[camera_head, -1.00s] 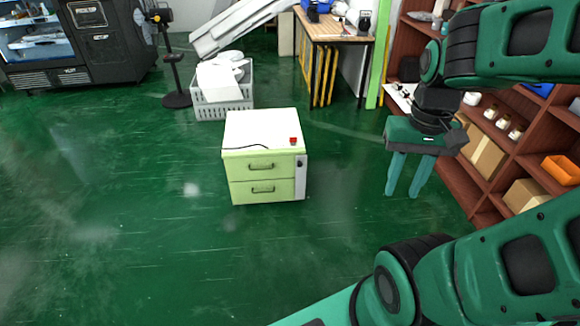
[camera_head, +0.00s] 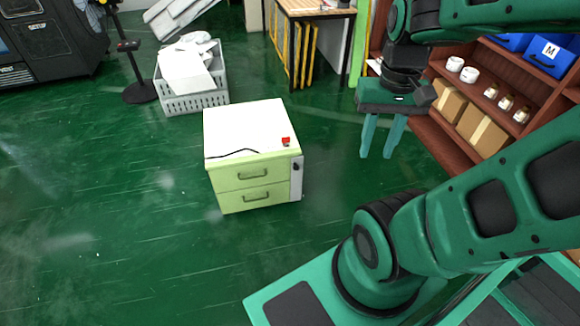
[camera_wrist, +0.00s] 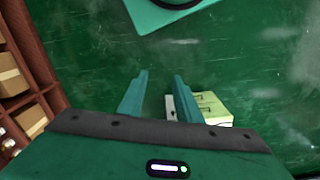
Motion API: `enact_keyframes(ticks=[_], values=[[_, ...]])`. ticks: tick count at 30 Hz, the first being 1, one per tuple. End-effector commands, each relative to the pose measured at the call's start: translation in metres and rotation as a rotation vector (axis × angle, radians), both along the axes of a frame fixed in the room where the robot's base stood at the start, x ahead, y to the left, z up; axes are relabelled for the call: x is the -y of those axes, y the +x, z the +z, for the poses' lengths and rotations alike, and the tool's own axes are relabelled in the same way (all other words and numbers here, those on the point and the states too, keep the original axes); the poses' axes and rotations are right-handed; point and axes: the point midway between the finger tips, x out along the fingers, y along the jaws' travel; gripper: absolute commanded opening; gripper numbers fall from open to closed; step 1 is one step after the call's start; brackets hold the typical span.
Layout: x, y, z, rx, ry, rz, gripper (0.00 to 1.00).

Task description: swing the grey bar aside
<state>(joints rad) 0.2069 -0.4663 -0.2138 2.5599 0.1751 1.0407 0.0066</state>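A grey bar (camera_head: 297,179) stands upright along the right front edge of a small pale-green drawer cabinet (camera_head: 251,185), with a dark lock-like spot near its top. The cabinet has a white top and two drawers with handles, both shut. My gripper (camera_head: 377,156) hangs pointing down to the right of the cabinet, apart from it. Its two fingers are spread with nothing between them. In the wrist view, the open fingers (camera_wrist: 160,75) frame the floor, and the cabinet (camera_wrist: 213,106) shows partly behind the right finger. The grey bar (camera_wrist: 171,107) shows between the fingers, farther off.
A red button (camera_head: 286,141) and a dark cable lie on the cabinet top. A grey crate (camera_head: 194,102) with white items stands behind left. Brown shelves (camera_head: 447,150) with boxes and jars are at the right. A table (camera_head: 316,10) is at the back. Green floor around the cabinet is clear.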

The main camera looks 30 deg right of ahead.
Motion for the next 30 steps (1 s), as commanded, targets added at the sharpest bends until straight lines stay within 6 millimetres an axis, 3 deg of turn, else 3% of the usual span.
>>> enact_keyframes(ticks=[8,9,11,14,20,30], values=[[0.0,0.0,0.0,0.0,0.0,0.0,0.31],[0.0,0.0,0.0,0.0,0.0,0.0,0.41],[0.001,-0.009,0.004,0.012,-0.002,0.001,0.42],[0.006,0.0,0.002,0.024,-0.017,0.002,0.42],[0.035,0.062,-0.016,0.076,-0.098,0.022,0.42],[0.088,0.192,-0.076,0.222,-0.252,0.083,0.42]])
